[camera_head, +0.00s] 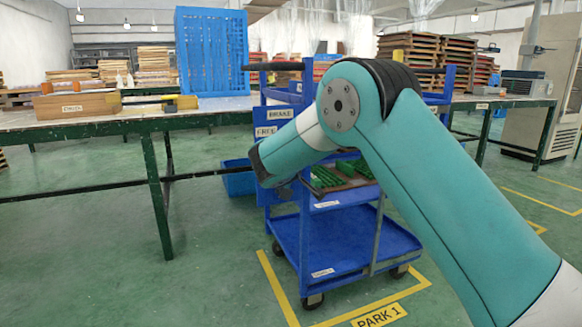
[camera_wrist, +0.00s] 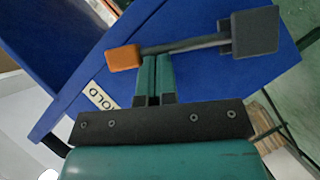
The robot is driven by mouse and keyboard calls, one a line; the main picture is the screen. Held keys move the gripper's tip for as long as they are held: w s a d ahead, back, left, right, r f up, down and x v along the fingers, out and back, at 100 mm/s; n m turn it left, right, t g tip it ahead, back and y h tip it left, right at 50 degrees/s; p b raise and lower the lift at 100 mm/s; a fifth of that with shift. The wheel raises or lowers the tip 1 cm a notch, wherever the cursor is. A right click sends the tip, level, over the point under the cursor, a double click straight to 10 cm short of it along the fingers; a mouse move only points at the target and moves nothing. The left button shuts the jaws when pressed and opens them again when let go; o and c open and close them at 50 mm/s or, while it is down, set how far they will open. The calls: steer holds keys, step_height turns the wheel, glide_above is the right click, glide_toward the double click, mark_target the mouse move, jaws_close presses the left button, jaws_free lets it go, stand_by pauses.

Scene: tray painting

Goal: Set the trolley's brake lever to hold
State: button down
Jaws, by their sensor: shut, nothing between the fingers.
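The blue trolley (camera_head: 343,248) stands in the middle of the head view, with a BRAKE label (camera_head: 281,114) and a FREE label (camera_head: 265,131) on its side. In the wrist view, the brake lever (camera_wrist: 185,45) is a dark bar with an orange knob (camera_wrist: 123,58) and a dark pivot block (camera_wrist: 255,32). The knob end lies near the HOLD label (camera_wrist: 101,95) on the blue panel. My gripper (camera_wrist: 154,62) is shut and empty, its fingertips at the bar beside the knob; I cannot tell whether they touch. The lever is hidden in the head view.
A long table (camera_head: 140,122) with a blue crate (camera_head: 212,52) stands left of and behind the trolley. A blue bin (camera_head: 238,178) is on the floor beside the trolley. Yellow floor lines marked PARK 1 (camera_head: 379,316) run around its base. The front left floor is clear.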

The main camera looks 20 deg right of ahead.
steer(key=shift+a+r+p, duration=0.25)
steer(key=shift+a+p, duration=0.05)
steer(key=w+a+p+v, duration=0.1)
steer(key=p+v, duration=0.3)
steer(key=v, duration=0.8)
steer(key=shift+a+r, duration=0.25)
steer(key=shift+a, duration=0.3)
